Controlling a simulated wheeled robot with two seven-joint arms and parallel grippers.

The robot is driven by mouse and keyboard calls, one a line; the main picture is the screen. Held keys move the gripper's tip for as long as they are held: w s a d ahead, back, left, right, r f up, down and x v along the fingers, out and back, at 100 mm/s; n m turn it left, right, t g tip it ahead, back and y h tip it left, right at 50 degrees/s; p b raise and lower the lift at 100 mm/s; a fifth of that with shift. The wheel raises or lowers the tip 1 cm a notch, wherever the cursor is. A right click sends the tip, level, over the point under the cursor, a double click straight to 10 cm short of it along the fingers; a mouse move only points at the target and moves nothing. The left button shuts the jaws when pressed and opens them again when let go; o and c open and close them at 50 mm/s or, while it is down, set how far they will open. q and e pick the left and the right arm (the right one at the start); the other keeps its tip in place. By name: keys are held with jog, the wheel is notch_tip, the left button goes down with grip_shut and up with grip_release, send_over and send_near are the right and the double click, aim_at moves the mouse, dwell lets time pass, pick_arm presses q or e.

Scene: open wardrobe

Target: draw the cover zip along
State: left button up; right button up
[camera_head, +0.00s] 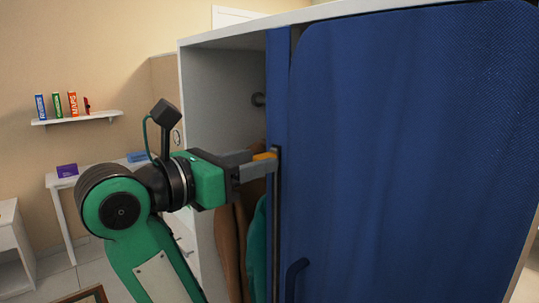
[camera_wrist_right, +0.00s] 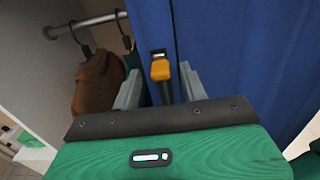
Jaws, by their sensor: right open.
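The blue cover (camera_head: 410,140) hangs over the front of the wardrobe; it also shows in the wrist view (camera_wrist_right: 240,45). A dark zip track (camera_head: 276,215) runs upright along its left part. The orange zip pull (camera_head: 264,156) sits on the track at upper-middle height. In the wrist view the pull (camera_wrist_right: 161,70) lies between the two grey fingers of my right gripper (camera_wrist_right: 160,82). In the head view this gripper (camera_head: 256,165) reaches in from the left at the pull's height. Its fingers are open, on either side of the pull. My left gripper is out of view.
The wardrobe's white side panel (camera_head: 222,100) stands left of the cover. Inside, a rail (camera_wrist_right: 100,19) carries a brown garment (camera_wrist_right: 98,82) and a teal one (camera_head: 258,245). A dark blue handle-like loop (camera_head: 293,278) is low on the cover. A shelf with books (camera_head: 80,118) is far left.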

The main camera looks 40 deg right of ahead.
jog(key=shift+d, duration=0.25)
grip_shut()
jog(key=shift+f, duration=0.15)
